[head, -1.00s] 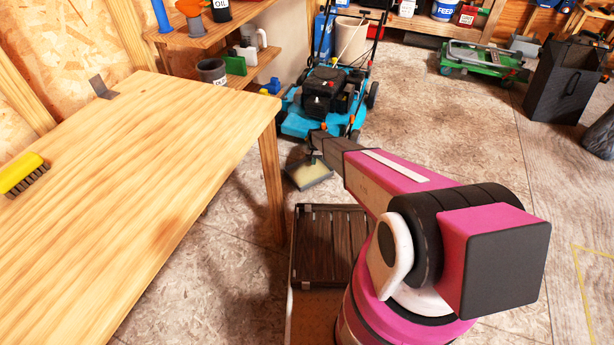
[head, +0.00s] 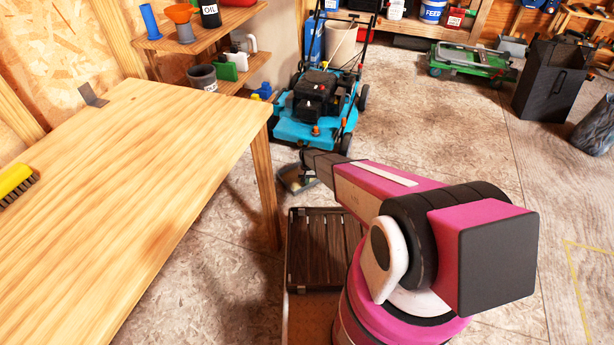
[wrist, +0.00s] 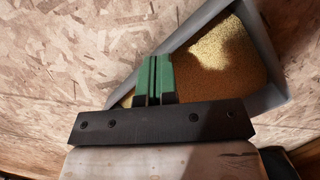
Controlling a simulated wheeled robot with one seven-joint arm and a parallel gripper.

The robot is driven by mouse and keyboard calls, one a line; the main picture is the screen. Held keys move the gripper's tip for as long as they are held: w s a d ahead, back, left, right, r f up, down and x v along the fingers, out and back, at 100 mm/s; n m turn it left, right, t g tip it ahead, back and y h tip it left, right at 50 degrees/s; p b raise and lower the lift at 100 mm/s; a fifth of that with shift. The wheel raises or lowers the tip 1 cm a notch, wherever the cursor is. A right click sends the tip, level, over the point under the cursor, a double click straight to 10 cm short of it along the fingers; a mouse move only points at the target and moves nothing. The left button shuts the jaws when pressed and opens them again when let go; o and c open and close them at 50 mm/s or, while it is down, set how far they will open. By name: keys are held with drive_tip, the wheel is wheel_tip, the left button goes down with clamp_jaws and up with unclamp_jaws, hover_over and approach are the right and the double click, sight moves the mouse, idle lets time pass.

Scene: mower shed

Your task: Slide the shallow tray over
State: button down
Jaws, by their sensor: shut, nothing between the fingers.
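The shallow tray is grey, with a yellow-brown granular fill. In the wrist view its grey wall (wrist: 264,45) runs down the right side, and its lower left part is hidden behind my gripper (wrist: 154,60). The green fingers are shut together with nothing between them. They overlap the tray's left edge in the picture; I cannot tell whether they touch it. In the head view the tray (head: 284,184) lies on the floor beyond the table's near right leg, partly covered by my arm. My fingers are hidden there.
A wooden table (head: 130,190) with a yellow brush (head: 15,184) fills the left. A blue mower (head: 312,110) stands just behind the tray. Shelves (head: 205,40) are at the back left. A black bin (head: 551,80) and green trolley (head: 468,60) stand back right. Floor right of my arm is open.

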drive_tip(key=shift+w+f, duration=0.15)
drive_tip(key=shift+f, duration=0.55)
